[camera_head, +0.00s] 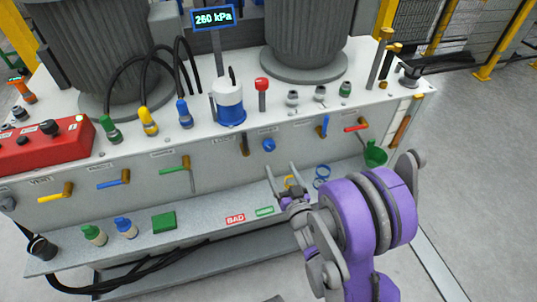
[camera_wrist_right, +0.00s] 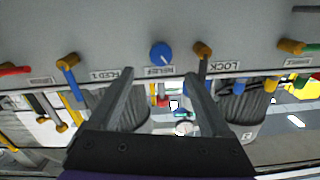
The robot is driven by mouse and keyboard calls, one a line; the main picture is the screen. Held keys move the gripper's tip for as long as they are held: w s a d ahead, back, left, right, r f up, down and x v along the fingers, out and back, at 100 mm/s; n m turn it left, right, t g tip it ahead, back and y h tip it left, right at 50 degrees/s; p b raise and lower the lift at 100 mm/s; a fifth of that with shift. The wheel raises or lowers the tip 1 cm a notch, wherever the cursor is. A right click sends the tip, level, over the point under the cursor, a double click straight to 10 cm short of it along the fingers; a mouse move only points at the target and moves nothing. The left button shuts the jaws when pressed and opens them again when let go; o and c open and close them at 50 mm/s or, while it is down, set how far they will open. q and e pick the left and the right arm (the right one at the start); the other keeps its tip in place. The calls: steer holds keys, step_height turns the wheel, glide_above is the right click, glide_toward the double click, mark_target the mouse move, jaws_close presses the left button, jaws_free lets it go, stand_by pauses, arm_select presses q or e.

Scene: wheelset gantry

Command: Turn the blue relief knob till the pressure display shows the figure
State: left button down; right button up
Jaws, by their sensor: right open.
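The blue relief knob (camera_head: 268,145) sits on the front face of the white cabinet, and it also shows in the right wrist view (camera_wrist_right: 161,53) above the RELIEF label. The pressure display (camera_head: 213,18) stands on a post above the cabinet and reads 260 kPa. My right gripper (camera_head: 281,168) is open and empty just below and in front of the knob. In the right wrist view its two fingers (camera_wrist_right: 158,73) point toward the panel, spread to either side below the knob, and do not touch it. My left gripper is not in view.
Lever handles flank the knob, including a green one (camera_head: 175,168) to the left and a red one (camera_head: 356,128) to the right. A ledge below holds a green block (camera_head: 163,222), coloured connectors and blue rings (camera_head: 321,176). A green cup (camera_head: 375,154) is at the right.

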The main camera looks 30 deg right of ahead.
mark_target(270, 148)
steer(key=x, duration=1)
steer(key=shift+w, duration=0.4)
steer(key=c, duration=1.3)
jaws_close()
